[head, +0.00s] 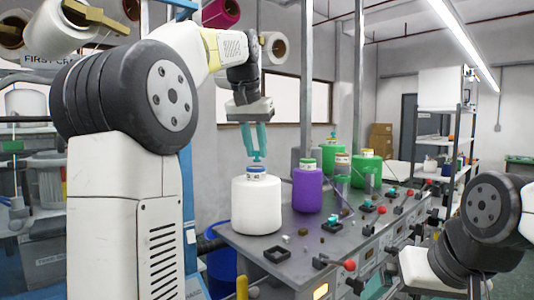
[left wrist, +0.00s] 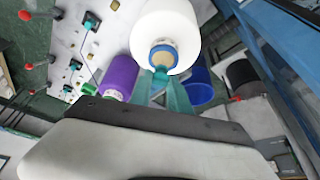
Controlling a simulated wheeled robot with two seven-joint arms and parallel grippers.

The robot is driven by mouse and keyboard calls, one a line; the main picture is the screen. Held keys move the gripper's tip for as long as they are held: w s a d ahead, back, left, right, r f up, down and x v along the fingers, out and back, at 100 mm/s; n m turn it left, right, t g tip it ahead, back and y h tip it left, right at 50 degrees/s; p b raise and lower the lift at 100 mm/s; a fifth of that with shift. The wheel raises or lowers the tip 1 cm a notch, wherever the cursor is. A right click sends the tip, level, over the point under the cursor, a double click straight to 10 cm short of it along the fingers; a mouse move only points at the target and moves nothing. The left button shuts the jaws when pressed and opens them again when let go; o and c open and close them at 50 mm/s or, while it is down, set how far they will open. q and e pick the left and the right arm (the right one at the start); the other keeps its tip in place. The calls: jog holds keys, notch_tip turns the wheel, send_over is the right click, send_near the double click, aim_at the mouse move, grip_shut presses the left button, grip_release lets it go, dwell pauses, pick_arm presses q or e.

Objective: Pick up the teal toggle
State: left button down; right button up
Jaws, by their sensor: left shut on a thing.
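My left gripper (head: 256,150) has long teal fingers and points straight down above the white yarn cone (head: 256,208). It is shut on a small teal thing at its fingertips, which looks like the teal toggle (head: 257,159); its outline is hard to part from the teal fingers. In the left wrist view the fingers (left wrist: 161,85) overlap the blue-ringed top of the white cone (left wrist: 165,25); I cannot tell whether they touch it. A black square holder (head: 277,254) on the bench in front of the cone looks empty. My right gripper is not in view.
A purple cone (head: 307,190) and green cones stand behind on the grey bench (head: 235,240). Other black holders with teal pieces (head: 367,203) and several red-knobbed levers (head: 349,265) line the bench's right side. A blue bin (left wrist: 200,88) is beside the bench.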

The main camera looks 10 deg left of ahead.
pick_arm(q)
jog(key=shift+r, duration=0.45)
jog(key=shift+s+d+r, duration=0.25)
jog(key=shift+s+r, duration=0.1)
jog(key=shift+r, duration=0.3)
jog(key=s+d+r, duration=0.1)
jog(key=s+d, duration=0.6)
jog(key=s, duration=0.6)
jog(key=shift+s+d+r, duration=0.15)
jog(key=shift+s+r, duration=0.05)
